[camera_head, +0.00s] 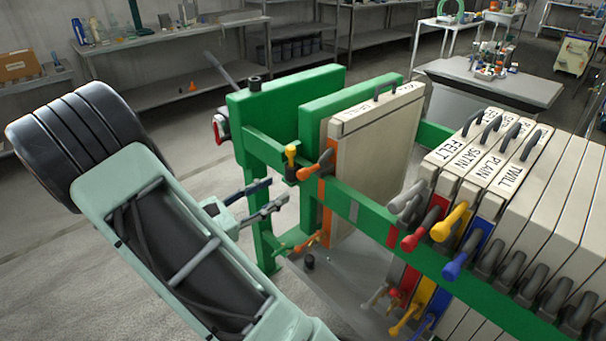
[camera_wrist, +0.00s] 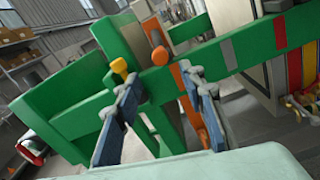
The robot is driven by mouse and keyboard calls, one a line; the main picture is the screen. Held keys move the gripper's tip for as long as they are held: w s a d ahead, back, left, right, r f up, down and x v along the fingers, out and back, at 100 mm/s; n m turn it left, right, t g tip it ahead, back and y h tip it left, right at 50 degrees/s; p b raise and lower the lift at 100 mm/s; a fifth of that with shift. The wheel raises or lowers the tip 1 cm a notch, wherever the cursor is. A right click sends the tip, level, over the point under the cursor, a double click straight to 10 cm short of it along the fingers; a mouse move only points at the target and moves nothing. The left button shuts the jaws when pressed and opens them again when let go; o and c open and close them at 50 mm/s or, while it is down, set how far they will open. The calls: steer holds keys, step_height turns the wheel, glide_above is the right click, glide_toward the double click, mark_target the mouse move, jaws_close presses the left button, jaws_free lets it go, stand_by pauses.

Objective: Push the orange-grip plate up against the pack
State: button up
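The orange-grip plate (camera_head: 375,145) is a cream plate with an orange edge and an orange knob handle (camera_head: 318,165) over the green side rail. It stands upright beside the green pressing plates, with a clear gap to the pack. The pack (camera_head: 475,170) is a row of cream plates at the right, the nearest labelled FELT, SATIN, PLAIN and TWILL. My gripper (camera_head: 277,192) is open and empty, outside the rail, left of and below the orange handle. In the wrist view, the handle (camera_wrist: 160,55) shows beyond and between my open fingers (camera_wrist: 158,75).
A yellow knob (camera_head: 291,155) sits left of the orange handle. The green rail (camera_head: 365,205) runs across to the pack, with grey and red marks on its side. Coloured handles (camera_head: 450,222) stick out from the pack. Open floor (camera_head: 60,250) lies at the left.

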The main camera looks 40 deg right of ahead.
mark_target(299, 177)
steer(key=d, duration=1)
steer(key=shift+w+d, duration=0.15)
steer(key=shift+w, duration=0.2)
steer(key=shift+c, duration=0.3)
jaws_close()
